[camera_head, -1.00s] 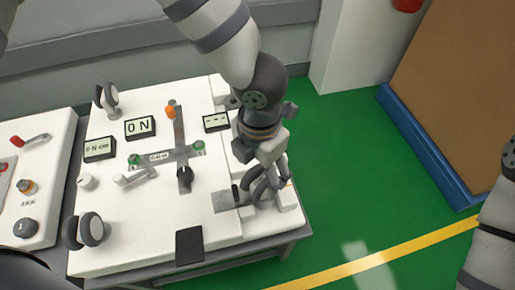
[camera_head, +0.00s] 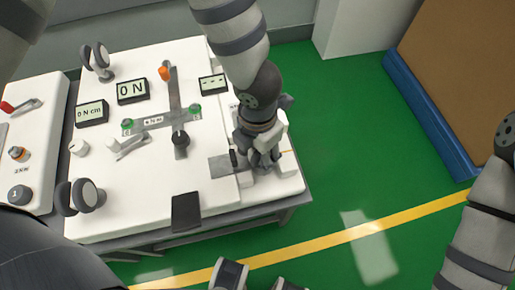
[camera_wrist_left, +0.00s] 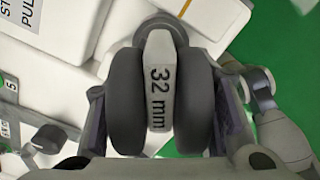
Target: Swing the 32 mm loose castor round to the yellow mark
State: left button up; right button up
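The 32 mm castor (camera_wrist_left: 160,85) fills the middle of the left wrist view, two dark wheels with a pale labelled block between them. My left gripper (camera_head: 264,162) is over the right end of the white bench. In the left wrist view its fingers flank both wheels with no gap showing, so it looks shut on the castor. In the head view the gripper hides most of the castor. A thin yellowish line (camera_head: 289,152) shows beside it; I cannot tell whether this is the yellow mark. My right gripper (camera_head: 257,280) is cut off at the bottom edge, its fingertips apart.
The white bench (camera_head: 140,210) carries two other twin-wheel castors (camera_head: 97,58) (camera_head: 86,195), a cross-shaped metal fixture (camera_head: 172,95) and small displays (camera_head: 132,91). Green floor (camera_head: 345,140) with a yellow line (camera_head: 340,237) lies to the right. A blue-edged brown panel (camera_head: 455,75) stands beyond.

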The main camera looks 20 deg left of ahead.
pick_arm(q)
jog(key=n, duration=0.1)
jog(key=n+p, duration=0.1)
jog(key=n, duration=0.1)
jog(key=shift+d+r, duration=0.15)
jog(key=shift+d, duration=0.05)
jog(key=shift+d+n+p, duration=0.15)
jog(key=shift+n+p, duration=0.25)
jog(key=shift+n, duration=0.7)
pick_arm(e)
jog(key=shift+w+r+t, duration=0.3)
jog(key=shift+w+r, duration=0.65)
jog(key=shift+r, duration=0.1)
pick_arm(q)
jog(key=shift+d+n+p, duration=0.15)
jog(key=shift+n+p, duration=0.35)
jog(key=shift+n, duration=0.4)
jog(key=shift+d+n+p, duration=0.15)
jog(key=shift+n+p, duration=0.35)
jog(key=shift+n, duration=1)
pick_arm(e)
jog(key=w+r+t, duration=0.1)
jog(key=w+r, duration=0.1)
jog(key=shift+w+r, duration=0.3)
